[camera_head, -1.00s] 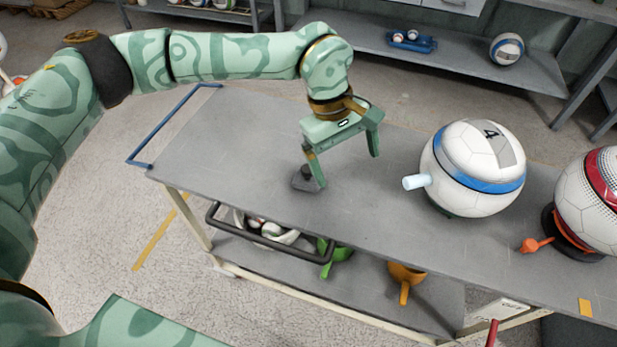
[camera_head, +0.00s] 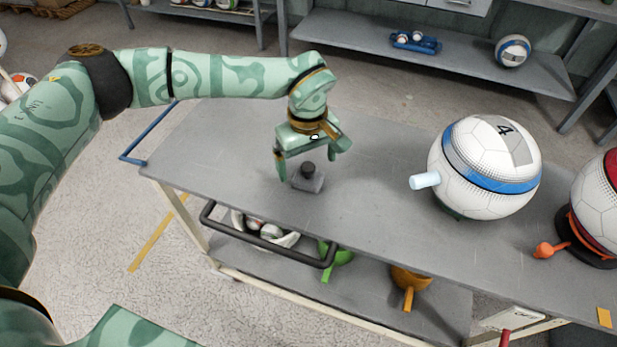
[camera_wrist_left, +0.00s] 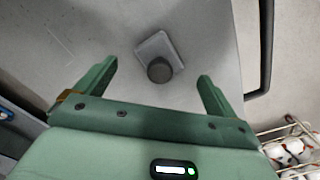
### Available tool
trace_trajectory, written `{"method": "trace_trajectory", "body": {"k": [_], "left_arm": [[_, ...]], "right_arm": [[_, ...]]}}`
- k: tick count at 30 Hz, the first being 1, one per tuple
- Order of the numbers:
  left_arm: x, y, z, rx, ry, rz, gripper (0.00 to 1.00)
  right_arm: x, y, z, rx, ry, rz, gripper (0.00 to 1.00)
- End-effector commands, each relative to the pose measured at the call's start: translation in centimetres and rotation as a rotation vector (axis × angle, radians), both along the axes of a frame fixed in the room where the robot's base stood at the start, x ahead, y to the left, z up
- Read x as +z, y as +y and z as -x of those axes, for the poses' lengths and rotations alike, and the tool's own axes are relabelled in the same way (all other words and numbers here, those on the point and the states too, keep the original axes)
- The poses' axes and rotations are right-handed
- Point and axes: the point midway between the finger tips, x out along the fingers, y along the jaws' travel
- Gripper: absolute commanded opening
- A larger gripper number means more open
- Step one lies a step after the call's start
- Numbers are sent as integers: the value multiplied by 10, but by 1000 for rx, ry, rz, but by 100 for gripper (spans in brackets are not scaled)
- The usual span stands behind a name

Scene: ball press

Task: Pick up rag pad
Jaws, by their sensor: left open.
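The rag pad (camera_head: 308,181) is a small grey square block with a dark round knob on top. It lies flat on the grey cart top (camera_head: 215,140). In the left wrist view the pad (camera_wrist_left: 152,48) with its knob shows ahead of the fingers, roughly midway between them. My left gripper (camera_head: 309,167) is open and empty, above and behind the pad; its two fingers also show apart in the left wrist view (camera_wrist_left: 158,80). No contact with the pad is visible. My right gripper is not in view.
A large white ball with a blue band and a pale spout (camera_head: 487,165) stands right of the pad. A red-banded ball (camera_head: 597,200) with an orange spout is farther right. A black handle (camera_head: 265,238) runs along the cart's near edge. The cart top around the pad is clear.

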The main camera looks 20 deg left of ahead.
Motion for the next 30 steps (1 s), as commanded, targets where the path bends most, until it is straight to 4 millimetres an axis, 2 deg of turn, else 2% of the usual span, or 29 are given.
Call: {"method": "trace_trajectory", "body": {"k": [1,6,13,14,18,30], "left_arm": [[-14,0,1,0,6,0,94],[-41,0,1,0,5,-1,94],[-41,0,0,1,1,1,94],[-41,0,0,1,0,0,92],[-41,0,0,1,1,1,53],[-39,0,0,0,0,0,50]], "right_arm": [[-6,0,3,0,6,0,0],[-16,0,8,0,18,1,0],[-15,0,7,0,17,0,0],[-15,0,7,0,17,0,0],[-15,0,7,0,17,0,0],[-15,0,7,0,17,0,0]]}}
